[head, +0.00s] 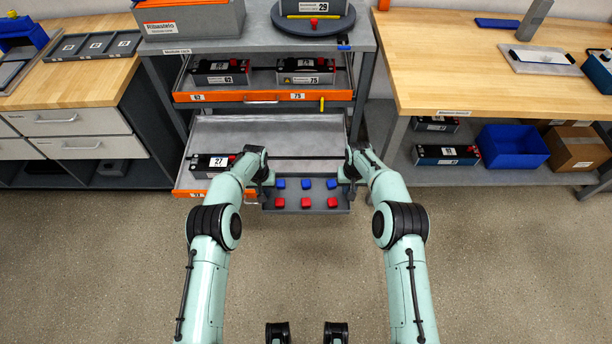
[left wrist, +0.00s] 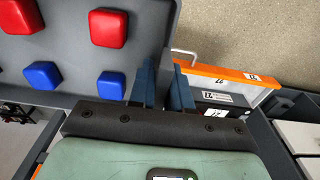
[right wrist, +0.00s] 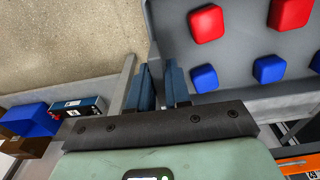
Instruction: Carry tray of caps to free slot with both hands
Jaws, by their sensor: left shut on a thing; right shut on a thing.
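The grey tray (head: 306,211) holds three blue caps (head: 306,184) in the far row and three red caps (head: 306,203) in the near row. My left gripper (head: 267,181) is shut on its left wall and my right gripper (head: 345,180) is shut on its right wall. The tray looks about level, in front of the open bottom drawer (head: 270,140). That drawer has a wide bare area right of a battery module marked 27 (head: 210,161). The left wrist view shows the tray (left wrist: 85,52) with red and blue caps; the right wrist view shows it too (right wrist: 235,60).
Wooden benches stand left (head: 95,75) and right (head: 450,70). A blue bin (head: 513,147) and a cardboard box (head: 575,150) sit under the right bench. The near floor is clear.

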